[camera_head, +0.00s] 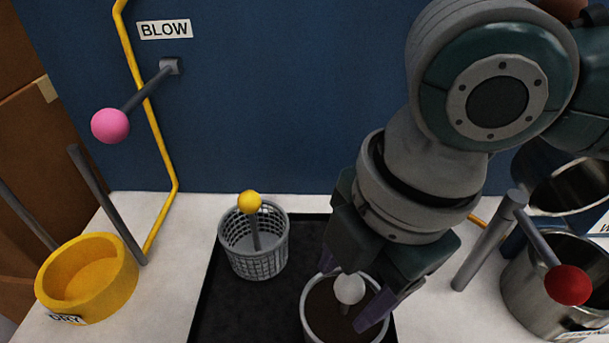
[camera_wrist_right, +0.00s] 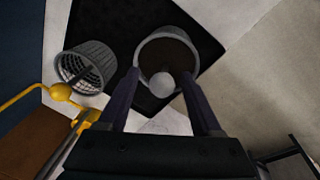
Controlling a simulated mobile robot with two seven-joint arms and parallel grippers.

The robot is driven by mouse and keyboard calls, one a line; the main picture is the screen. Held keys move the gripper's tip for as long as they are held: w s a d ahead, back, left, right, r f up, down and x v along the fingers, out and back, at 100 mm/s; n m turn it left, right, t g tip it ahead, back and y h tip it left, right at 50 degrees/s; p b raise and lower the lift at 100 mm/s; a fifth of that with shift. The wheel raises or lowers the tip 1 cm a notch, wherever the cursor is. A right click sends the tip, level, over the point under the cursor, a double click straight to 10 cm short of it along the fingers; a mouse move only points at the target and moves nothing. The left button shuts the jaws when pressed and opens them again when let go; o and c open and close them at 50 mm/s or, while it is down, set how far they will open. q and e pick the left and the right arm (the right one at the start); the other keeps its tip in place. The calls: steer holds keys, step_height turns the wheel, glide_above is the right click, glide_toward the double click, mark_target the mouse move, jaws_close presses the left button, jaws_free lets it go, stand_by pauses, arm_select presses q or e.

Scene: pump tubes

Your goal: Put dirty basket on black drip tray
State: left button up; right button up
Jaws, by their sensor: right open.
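The dirty basket (camera_head: 308,318), with dark brown contents and a white ball on its handle (camera_head: 349,288), appears to stand upright on the right part of the black drip tray (camera_head: 222,308). The head view cuts off its lower part. My right gripper (camera_head: 350,291) is open, with its fingers on either side of the white ball. In the right wrist view, the ball (camera_wrist_right: 162,85) lies between the two fingertips (camera_wrist_right: 160,80), with the basket (camera_wrist_right: 166,50) below; contact cannot be told. My left gripper is not in view.
A grey mesh basket with a yellow ball (camera_head: 249,202) stands on the tray's left part. A yellow DRY holder (camera_head: 80,287) is at left, beneath the pink-ball lever (camera_head: 110,126). Metal pots (camera_head: 535,285) and a red-ball lever (camera_head: 568,285) are at right. A blue wall stands behind.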

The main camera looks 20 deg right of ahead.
step_height(320, 180, up, 12)
steer(key=s+d+p, duration=0.1)
steer(key=p, duration=0.1)
steer(key=s+a+f+m+t+y, duration=0.2)
steer(key=s+a+f+m+y, duration=0.15)
steer(key=m, duration=0.65)
steer(key=s+d+f+m+h, duration=0.2)
steer(key=s+d+m, duration=0.1)
steer(key=d+m, duration=0.1)
steer(key=s+d+f+m+h, duration=0.3)
steer(key=d+m, duration=0.1)
steer(key=d, duration=0.3)
steer(key=shift+s+f+m, duration=0.3)
steer(key=shift+m, duration=0.1)
